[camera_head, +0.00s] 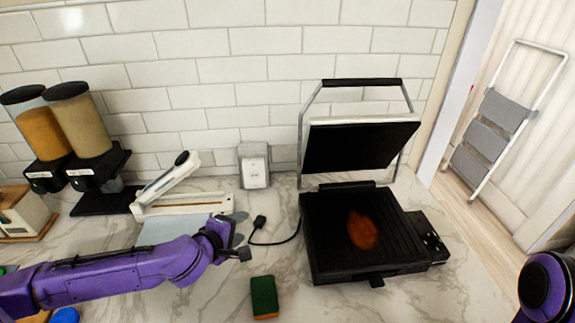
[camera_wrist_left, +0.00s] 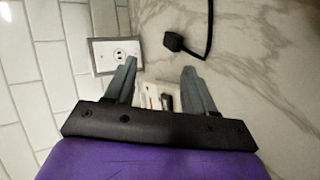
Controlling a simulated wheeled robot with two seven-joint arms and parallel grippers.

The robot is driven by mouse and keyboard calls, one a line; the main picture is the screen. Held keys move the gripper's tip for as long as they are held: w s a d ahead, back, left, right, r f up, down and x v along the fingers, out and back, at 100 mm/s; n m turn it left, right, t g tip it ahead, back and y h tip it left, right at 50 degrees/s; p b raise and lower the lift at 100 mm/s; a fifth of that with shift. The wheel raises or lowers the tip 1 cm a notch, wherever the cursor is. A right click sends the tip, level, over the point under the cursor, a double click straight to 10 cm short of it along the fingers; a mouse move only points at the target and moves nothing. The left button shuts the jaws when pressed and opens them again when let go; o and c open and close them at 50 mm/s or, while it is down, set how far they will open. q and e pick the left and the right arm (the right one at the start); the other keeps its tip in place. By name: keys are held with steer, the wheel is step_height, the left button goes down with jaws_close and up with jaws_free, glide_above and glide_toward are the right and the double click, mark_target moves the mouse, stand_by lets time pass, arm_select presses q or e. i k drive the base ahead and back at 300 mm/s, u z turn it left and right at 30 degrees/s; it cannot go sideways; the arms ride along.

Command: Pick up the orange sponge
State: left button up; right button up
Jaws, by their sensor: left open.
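The sponge (camera_head: 264,297) lies on the marble counter near its front, with a dark green top and an orange lower edge. My left gripper (camera_head: 240,236) is above the counter, up and to the left of the sponge in the head view, and apart from it. In the left wrist view its two grey fingers (camera_wrist_left: 158,85) are spread apart with nothing held between them. The sponge does not show in the left wrist view. My right gripper is not in view; only a purple part of my right arm shows at the right edge.
An open black grill (camera_head: 325,260) with a brown item on its plate stands right of the sponge. A black plug (camera_head: 260,221) and cord lie behind my left gripper. A white slicer (camera_head: 165,205) and two dispensers (camera_head: 80,125) stand at left. Counter around the sponge is clear.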

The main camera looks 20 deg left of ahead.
mark_target(265, 303)
steer(key=k, duration=1.5)
